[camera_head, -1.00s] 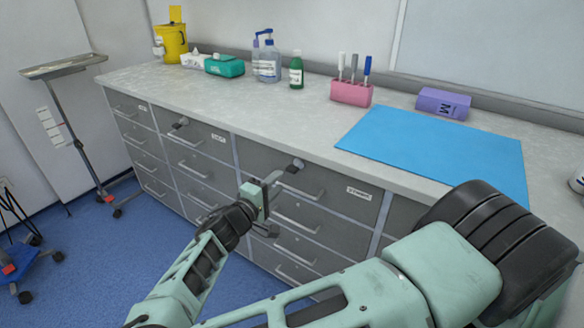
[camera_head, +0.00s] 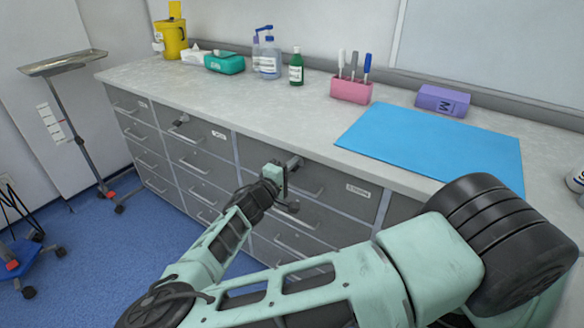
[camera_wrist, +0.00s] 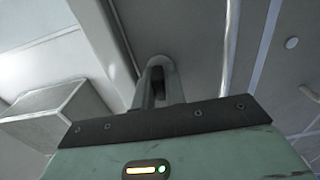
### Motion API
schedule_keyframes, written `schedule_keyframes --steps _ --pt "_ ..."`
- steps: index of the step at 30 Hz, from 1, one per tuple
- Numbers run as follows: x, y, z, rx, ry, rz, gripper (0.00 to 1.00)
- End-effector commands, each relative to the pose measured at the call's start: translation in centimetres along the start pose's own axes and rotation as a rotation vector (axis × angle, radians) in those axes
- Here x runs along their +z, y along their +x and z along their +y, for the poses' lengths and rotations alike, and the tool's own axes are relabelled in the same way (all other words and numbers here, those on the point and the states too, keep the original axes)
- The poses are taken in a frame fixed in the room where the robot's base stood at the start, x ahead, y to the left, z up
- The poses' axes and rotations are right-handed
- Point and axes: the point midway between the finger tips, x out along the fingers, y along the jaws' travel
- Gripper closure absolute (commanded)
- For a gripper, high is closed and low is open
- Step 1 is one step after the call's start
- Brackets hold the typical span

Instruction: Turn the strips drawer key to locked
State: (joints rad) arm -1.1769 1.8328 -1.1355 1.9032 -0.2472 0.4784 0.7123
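A grey key-like lug (camera_head: 294,162) sticks out at the top of the third drawer column's front. The white label (camera_head: 358,191) on that drawer is too small to read. My gripper (camera_head: 283,172) is at the drawer front, right beside the lug and overlapping it in the head view. Its fingers are too small there to show their gap. In the wrist view, a grey rounded upright part (camera_wrist: 157,82) with a dark slot stands beyond my gripper's edge. I cannot tell whether it is a finger or the key. A pale block (camera_wrist: 45,112) lies left of it.
A second lug (camera_head: 181,119) sticks out of the drawer column to the left. Bar handles (camera_head: 200,167) line the drawers. The worktop (camera_head: 240,99) above holds a blue mat (camera_head: 432,148), a pink pen holder (camera_head: 350,90) and bottles at the back. The floor at left is open beside a stand.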

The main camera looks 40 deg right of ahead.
Motion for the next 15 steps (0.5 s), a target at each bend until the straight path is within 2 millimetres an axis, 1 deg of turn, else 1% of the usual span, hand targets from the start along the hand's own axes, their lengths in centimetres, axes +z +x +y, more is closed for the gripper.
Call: schedule_keyframes --steps 8,15 --pt "0.00 -0.02 0.00 -0.001 -0.011 0.000 1.00" --pt "-0.01 -0.01 0.07 -0.001 -0.100 0.000 1.00"
